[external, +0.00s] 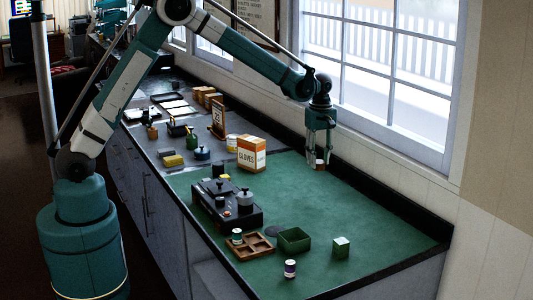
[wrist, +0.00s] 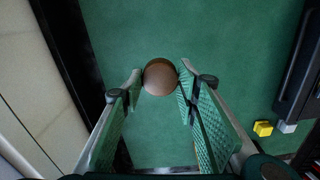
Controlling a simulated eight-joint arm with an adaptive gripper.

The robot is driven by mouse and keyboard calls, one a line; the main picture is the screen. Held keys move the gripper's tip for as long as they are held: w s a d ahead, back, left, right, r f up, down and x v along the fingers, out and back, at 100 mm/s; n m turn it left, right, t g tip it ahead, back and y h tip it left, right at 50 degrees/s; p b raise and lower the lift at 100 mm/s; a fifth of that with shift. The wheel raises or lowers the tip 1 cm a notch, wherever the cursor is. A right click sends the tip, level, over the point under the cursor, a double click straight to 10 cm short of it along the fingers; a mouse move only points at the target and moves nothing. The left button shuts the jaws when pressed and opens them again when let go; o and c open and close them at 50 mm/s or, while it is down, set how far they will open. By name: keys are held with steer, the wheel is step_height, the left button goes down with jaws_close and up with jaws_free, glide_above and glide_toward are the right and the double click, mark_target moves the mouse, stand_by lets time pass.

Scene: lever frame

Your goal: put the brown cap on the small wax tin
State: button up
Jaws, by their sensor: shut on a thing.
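The brown cap (wrist: 160,77) is a round, smooth brown disc between my fingertips in the wrist view. My gripper (wrist: 158,80) is shut on it, with one fingertip on each side. In the external view my gripper (external: 319,152) points down low over the far side of the green mat, near the window wall. A small pale and reddish-brown shape (external: 320,165) shows at its fingertips. I cannot tell whether the wax tin is under the cap, since the cap hides what is below it.
A dark stove-like unit (external: 228,207) stands left of my gripper, with an orange and white gloves box (external: 251,154) behind it. A wooden tray (external: 250,246), a green open bin (external: 294,239), a green block (external: 341,247) and a small jar (external: 290,268) stand nearer. The mat's right side is clear.

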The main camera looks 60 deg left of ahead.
steer(key=a+r, duration=0.2)
steer(key=a, duration=1.4)
step_height(320, 180, up, 5)
steer(key=n, duration=0.2)
glide_above(234, 136)
steer(key=shift+s+p, duration=0.1)
steer(key=shift+p, duration=0.25)
steer(key=shift+d, duration=0.1)
steer(key=shift+f, duration=3.15)
steer(key=shift+f+p, duration=0.3)
steer(key=shift+f, duration=1.55)
steer(key=shift+f, duration=0.15)
